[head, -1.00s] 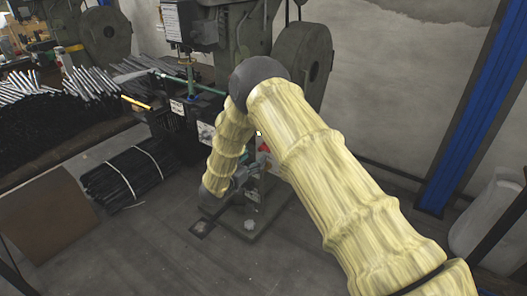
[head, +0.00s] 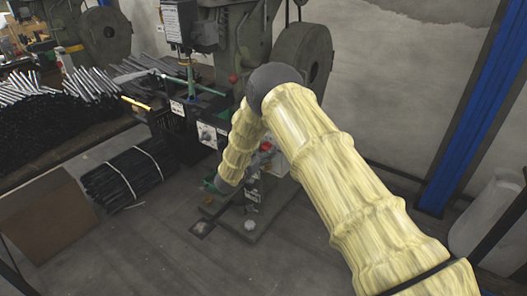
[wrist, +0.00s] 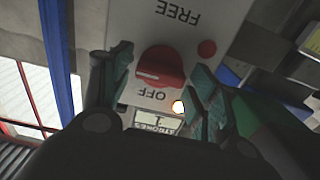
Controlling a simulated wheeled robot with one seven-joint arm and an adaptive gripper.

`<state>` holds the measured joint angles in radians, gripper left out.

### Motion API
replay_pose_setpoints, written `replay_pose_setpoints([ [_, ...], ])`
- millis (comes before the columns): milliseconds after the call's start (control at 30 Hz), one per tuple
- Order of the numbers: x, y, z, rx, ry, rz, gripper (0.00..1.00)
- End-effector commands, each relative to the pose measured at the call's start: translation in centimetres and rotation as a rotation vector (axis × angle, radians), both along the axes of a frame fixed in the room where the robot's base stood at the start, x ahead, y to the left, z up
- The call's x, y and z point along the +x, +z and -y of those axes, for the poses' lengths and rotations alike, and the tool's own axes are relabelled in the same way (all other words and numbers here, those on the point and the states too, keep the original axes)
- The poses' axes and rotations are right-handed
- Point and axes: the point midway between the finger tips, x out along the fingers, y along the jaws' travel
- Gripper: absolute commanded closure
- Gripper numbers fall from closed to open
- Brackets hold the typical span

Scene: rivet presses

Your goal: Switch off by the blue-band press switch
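The red rotary switch (wrist: 162,68) sits on a pale plate (wrist: 185,18) in the wrist view. The plate's lettering is upside down: FREE is above the knob, OFF just below it, STROKES lower down. A pale mark shows at the knob's left end. My gripper (wrist: 160,72) is open, with one green-grey finger on each side of the knob; small gaps seem to show, and contact is unclear.
A small red button (wrist: 207,48) and a glowing lamp (wrist: 179,106) are close to the fingers. A blue post (head: 475,110) stands right of the press. Bundled black rods (head: 125,178) lie on the floor at left. Open floor lies in front.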

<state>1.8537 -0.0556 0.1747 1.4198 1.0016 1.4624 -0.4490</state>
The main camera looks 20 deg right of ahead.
Motion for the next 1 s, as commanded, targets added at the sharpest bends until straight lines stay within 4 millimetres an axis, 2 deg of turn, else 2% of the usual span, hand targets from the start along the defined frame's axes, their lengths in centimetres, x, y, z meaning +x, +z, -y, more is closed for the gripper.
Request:
replay_pose_setpoints([
  [33, -0.01, 0.00, -0.01, 0.000, 0.000, 0.000, 0.56],
  [167, 0.00, 0.00, -0.02, 0.000, 0.000, 0.000, 0.78],
  [567, 0.02, 0.07, -0.04, -0.039, 0.000, -0.048, 0.78],
  [1000, 0.09, 0.01, -0.22, -0.254, 0.001, -0.326, 0.78],
])
